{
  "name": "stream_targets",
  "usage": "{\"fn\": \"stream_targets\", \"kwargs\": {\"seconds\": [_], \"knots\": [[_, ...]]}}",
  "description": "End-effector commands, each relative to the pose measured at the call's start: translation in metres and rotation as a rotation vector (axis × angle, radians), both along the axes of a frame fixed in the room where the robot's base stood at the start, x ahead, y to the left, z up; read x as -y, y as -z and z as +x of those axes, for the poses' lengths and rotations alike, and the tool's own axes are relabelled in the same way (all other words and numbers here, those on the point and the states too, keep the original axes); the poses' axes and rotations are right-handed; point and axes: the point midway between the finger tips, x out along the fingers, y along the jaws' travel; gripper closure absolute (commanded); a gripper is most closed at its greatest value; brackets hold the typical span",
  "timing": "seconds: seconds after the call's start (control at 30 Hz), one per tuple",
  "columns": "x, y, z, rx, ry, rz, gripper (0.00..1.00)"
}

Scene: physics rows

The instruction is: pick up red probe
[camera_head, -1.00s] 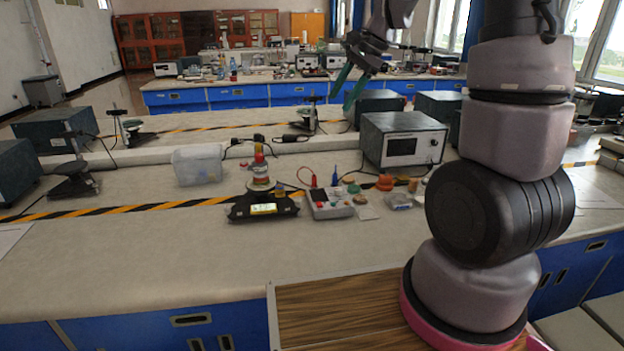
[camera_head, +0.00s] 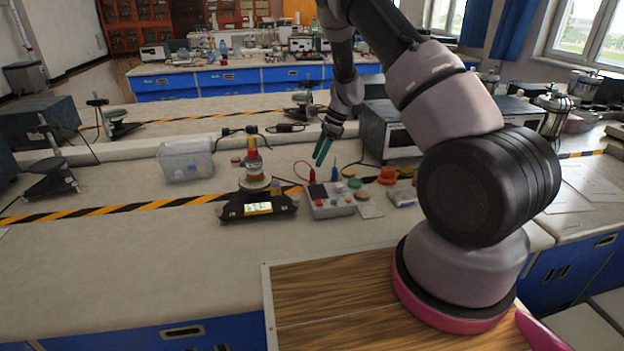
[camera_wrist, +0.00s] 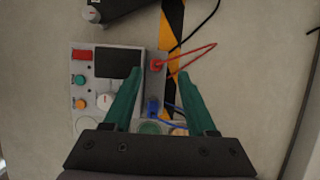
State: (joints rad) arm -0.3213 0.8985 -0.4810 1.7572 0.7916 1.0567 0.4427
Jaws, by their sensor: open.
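The red probe (camera_head: 312,175) stands at the back of a small grey control box on the bench, with a red wire looping from it. In the wrist view the red probe (camera_wrist: 157,64) shows near the fingertips, between their lines. My gripper (camera_head: 320,162) has green fingers pointing down, above and close to the red probe. In the wrist view my gripper (camera_wrist: 152,74) is open, with nothing held. A blue probe (camera_head: 334,173) stands just right of the red one and also shows between the fingers in the wrist view (camera_wrist: 152,106).
The grey box (camera_head: 338,211) carries knobs and a dark screen. A black instrument (camera_head: 258,209) stands left of it. A large metal-cased instrument (camera_head: 383,137) stands behind. The bench front is clear.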

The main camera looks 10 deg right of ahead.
Motion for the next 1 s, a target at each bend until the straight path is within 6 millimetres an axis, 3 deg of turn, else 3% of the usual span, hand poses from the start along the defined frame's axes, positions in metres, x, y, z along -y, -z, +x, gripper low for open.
{"fn": "stream_targets", "kwargs": {"seconds": [0.53,0.83,0.97,1.0], "knots": [[-0.021,0.058,-0.005,-0.001,-0.001,-0.001,0.43],[-0.023,0.062,-0.005,0.003,-0.001,0.000,0.43],[-0.023,0.062,-0.005,0.001,-0.001,0.000,0.93],[-0.023,0.062,-0.005,0.002,-0.001,0.000,1.00]]}}
